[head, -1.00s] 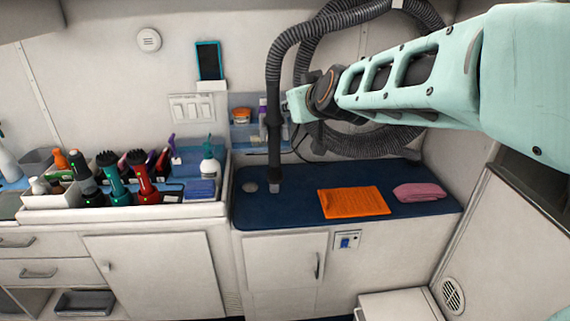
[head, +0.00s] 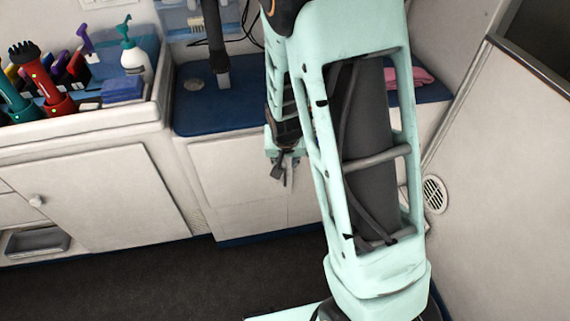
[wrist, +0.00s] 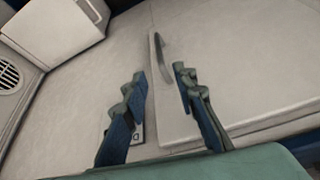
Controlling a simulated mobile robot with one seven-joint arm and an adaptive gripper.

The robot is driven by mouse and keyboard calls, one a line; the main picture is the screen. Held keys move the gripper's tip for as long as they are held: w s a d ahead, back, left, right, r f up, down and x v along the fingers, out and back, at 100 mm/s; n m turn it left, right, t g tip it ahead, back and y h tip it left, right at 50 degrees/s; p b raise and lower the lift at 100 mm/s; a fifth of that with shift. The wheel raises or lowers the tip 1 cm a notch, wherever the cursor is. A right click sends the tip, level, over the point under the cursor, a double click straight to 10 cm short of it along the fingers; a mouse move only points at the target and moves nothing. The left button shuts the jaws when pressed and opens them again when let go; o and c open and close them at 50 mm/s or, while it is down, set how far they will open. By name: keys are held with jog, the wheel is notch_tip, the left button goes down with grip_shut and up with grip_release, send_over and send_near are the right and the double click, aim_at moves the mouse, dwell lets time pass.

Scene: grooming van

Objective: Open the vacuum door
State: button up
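The vacuum door (head: 228,172) is the pale cabinet door under the blue counter. In the wrist view the door (wrist: 225,75) fills the right side, with its bar handle (wrist: 163,57) near its edge. My gripper (head: 284,178) is in front of the door's right part in the head view, where the handle is hidden. In the wrist view my gripper (wrist: 160,73) is open and empty, its two fingers apart, with the handle ahead between the fingertips. No contact with the handle is visible.
The blue counter (head: 200,122) is above the door. A grey hose end (head: 218,60) stands on it, and a pink cloth (head: 410,76) lies at right. A round vent (head: 435,194) is in the right wall. The dark floor (head: 150,280) in front is clear.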

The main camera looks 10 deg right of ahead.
jog(key=b, duration=0.3)
send_over(285, 184)
jog(key=f, duration=1)
jog(key=shift+w+d, duration=0.1)
jog(key=shift+w, duration=0.2)
jog(key=shift+r, duration=0.1)
grip_shut()
